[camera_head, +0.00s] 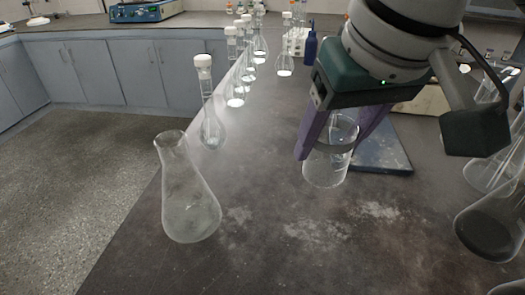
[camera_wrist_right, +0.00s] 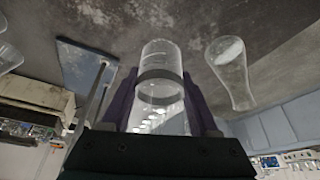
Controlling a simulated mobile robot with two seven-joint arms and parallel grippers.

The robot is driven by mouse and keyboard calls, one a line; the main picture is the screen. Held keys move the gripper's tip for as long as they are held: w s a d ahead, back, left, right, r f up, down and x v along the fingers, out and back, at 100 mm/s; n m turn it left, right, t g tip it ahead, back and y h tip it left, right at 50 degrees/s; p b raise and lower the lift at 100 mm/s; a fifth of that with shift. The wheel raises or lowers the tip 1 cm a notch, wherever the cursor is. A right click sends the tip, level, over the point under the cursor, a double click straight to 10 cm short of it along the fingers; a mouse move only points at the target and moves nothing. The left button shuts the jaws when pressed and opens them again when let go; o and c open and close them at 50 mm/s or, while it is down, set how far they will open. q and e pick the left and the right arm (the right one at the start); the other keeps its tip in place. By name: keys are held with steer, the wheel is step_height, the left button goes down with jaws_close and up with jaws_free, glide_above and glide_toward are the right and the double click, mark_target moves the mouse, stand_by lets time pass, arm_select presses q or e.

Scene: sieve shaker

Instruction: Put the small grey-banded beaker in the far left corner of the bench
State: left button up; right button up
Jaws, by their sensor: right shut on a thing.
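The small clear beaker with a grey band (camera_head: 326,165) is between the purple fingers of my right gripper (camera_head: 338,140) in the head view. My right gripper is shut on it around the band, and the beaker looks upright. In the right wrist view the beaker (camera_wrist_right: 161,60) and its grey band show between the fingertips of the right gripper (camera_wrist_right: 160,95). I cannot tell whether its base touches the dark bench (camera_head: 262,205). My left gripper is in neither view.
A conical flask (camera_head: 188,200) stands near the bench's left edge, with a white-capped volumetric flask (camera_head: 210,125) behind it. Several more flasks run back in a row. A blue bottle (camera_head: 311,45) and a dark flat plate (camera_head: 382,150) are behind the gripper. Glassware (camera_head: 490,225) crowds the right edge.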

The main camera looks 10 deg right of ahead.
arm_select(q)
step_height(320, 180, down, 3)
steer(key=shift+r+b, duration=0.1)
steer(key=shift+b, duration=1.05)
arm_select(e)
step_height(320, 180, down, 12)
steer(key=shift+r, duration=0.2)
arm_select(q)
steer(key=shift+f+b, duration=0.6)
arm_select(e)
step_height(320, 180, down, 4)
steer(key=shift+r, duration=0.2)
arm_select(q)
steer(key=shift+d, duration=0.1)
arm_select(e)
steer(key=shift+f, duration=0.3)
steer(key=shift+f, duration=0.1)
steer(key=o, duration=1.4)
steer(key=shift+c, duration=0.2)
